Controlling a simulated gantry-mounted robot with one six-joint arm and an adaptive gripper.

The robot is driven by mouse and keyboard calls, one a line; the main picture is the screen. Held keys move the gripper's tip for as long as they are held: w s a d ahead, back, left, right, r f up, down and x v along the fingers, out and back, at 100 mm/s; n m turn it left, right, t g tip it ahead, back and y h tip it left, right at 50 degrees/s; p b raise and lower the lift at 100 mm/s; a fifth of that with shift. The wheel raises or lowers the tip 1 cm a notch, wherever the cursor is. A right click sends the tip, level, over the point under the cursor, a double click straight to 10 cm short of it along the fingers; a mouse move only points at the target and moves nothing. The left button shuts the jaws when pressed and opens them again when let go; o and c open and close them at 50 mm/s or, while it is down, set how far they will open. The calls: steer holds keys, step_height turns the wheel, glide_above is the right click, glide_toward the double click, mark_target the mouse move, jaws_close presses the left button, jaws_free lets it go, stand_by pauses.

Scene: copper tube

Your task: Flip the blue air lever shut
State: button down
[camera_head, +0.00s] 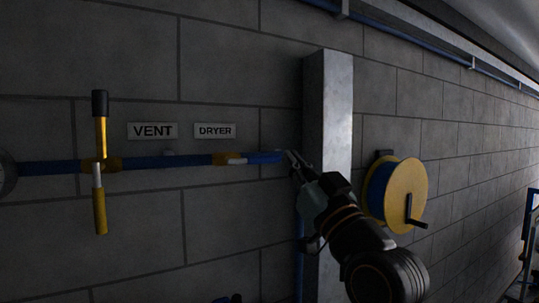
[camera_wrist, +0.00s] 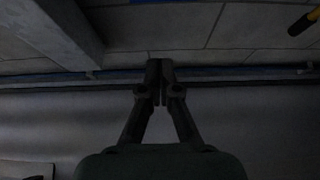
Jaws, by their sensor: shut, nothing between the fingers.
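The blue air lever (camera_head: 265,157) lies level, in line with the blue pipe, just right of a brass-coloured valve body (camera_head: 225,159) below the DRYER label. My gripper (camera_head: 287,154) is at the right end of the lever in the head view; I cannot tell whether it touches it. In the wrist view my gripper (camera_wrist: 160,86) has its fingers together with nothing between them. A blue strip at the top edge of the wrist view is cut off, and I cannot tell whether it is the lever or the pipe.
A grey pillar (camera_head: 333,110) rises just right of my gripper. A yellow hose reel (camera_head: 405,190) hangs farther right.

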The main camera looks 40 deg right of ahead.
step_height(320, 180, up, 5)
steer(key=p, duration=0.4)
glide_above(264, 160)
steer(key=s, duration=0.3)
steer(key=shift+w+d+f, duration=0.1)
steer(key=shift+w+f, duration=0.15)
steer(key=shift+f, duration=0.45)
steer(key=shift+w+d+f, duration=0.1)
steer(key=shift+w+f, duration=0.1)
steer(key=shift+f, duration=0.5)
steer(key=shift+w+d+f, duration=0.1)
steer(key=shift+w+f, duration=0.15)
steer(key=shift+f, duration=0.45)
